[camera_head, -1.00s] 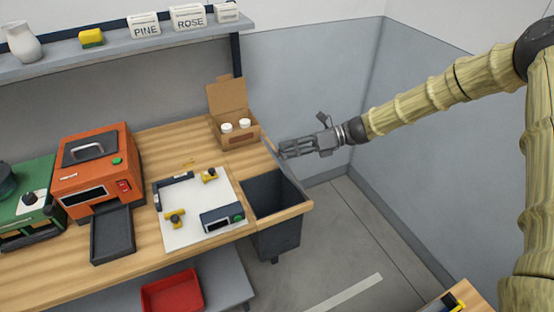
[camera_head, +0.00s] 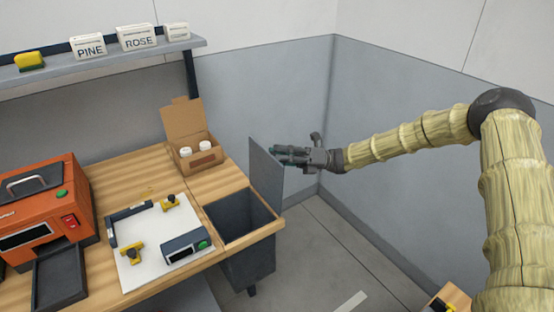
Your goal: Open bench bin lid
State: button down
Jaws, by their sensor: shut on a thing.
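The bench bin (camera_head: 240,222) is a dark grey box set into the right end of the wooden bench, and its top is open so I look down into it. Its lid (camera_head: 266,177) is a thin grey panel, standing roughly upright at the bin's back right side. My gripper (camera_head: 278,154) reaches in from the right. Its fingers are shut on the lid near its upper right edge. The exact contact is small and partly hidden by the fingers.
An open cardboard box (camera_head: 200,152) with white-capped bottles stands behind the bin. A white board (camera_head: 155,240) with yellow clamps lies left of it, beside an orange machine (camera_head: 40,215). Grey walls (camera_head: 370,110) close the corner behind my arm.

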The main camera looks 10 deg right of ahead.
jog(key=shift+r, duration=0.1)
jog(key=c, duration=1.3)
grip_release()
jog(key=shift+o, duration=0.2)
jog(key=v, duration=1.2)
